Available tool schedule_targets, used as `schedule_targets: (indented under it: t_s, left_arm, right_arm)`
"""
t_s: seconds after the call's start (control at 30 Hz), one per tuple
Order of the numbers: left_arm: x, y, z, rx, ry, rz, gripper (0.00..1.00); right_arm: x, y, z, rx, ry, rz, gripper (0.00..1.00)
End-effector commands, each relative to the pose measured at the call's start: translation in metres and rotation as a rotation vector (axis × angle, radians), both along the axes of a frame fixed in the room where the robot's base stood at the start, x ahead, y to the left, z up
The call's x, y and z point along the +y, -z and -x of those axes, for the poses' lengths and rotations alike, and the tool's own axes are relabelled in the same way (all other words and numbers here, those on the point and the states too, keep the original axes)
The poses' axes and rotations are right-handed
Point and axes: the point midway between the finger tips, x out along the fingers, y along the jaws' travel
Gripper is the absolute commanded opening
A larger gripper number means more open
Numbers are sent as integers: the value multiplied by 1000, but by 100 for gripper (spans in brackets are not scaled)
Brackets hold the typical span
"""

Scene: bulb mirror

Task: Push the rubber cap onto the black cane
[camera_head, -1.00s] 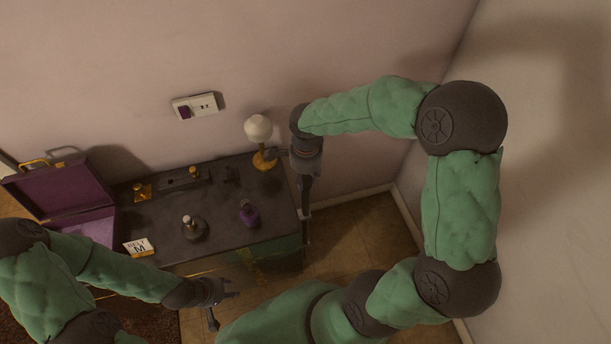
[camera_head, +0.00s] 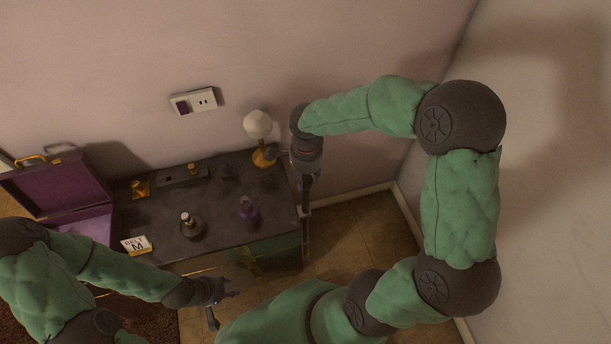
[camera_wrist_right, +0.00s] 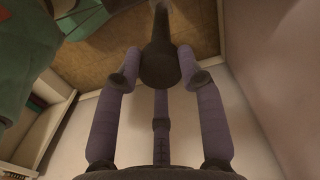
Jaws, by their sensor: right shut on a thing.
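My right gripper (camera_wrist_right: 160,80) is shut on a dark, rounded piece that looks like the rubber cap (camera_wrist_right: 159,66); the fingers are around it. A narrower dark shaft, apparently the black cane (camera_wrist_right: 161,22), runs on from it toward the floor. I cannot tell how far the cap sits over the cane end. In the head view the cane (camera_head: 305,215) stands about upright at the dresser's right end, under my right gripper (camera_head: 306,172). My left gripper (camera_head: 222,293) is low in front of the dresser, fingers apart, and appears empty.
The dark dresser (camera_head: 215,190) carries a globe lamp (camera_head: 258,125) close to my right gripper, a purple bottle (camera_head: 249,210), a round flask (camera_head: 191,226) and a card (camera_head: 137,245). An open purple case (camera_head: 55,190) is at left. Tiled floor (camera_head: 350,235) lies free at right.

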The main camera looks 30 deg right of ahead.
Motion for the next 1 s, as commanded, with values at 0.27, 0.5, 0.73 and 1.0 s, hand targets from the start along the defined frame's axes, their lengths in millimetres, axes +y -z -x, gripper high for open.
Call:
schedule_targets:
  t_s: [0.27,0.5,0.73,1.0]
  left_arm:
    - [0,-7,0,0,0,0,40]
    - [0,-12,0,0,0,0,40]
    - [0,-14,0,0,0,0,40]
    - [0,-13,0,0,0,0,40]
  right_arm:
    - [0,-9,0,0,0,0,22]
    - [0,-18,0,-1,-1,0,22]
    - [0,-20,0,0,0,0,22]
    - [0,-20,0,0,0,0,22]
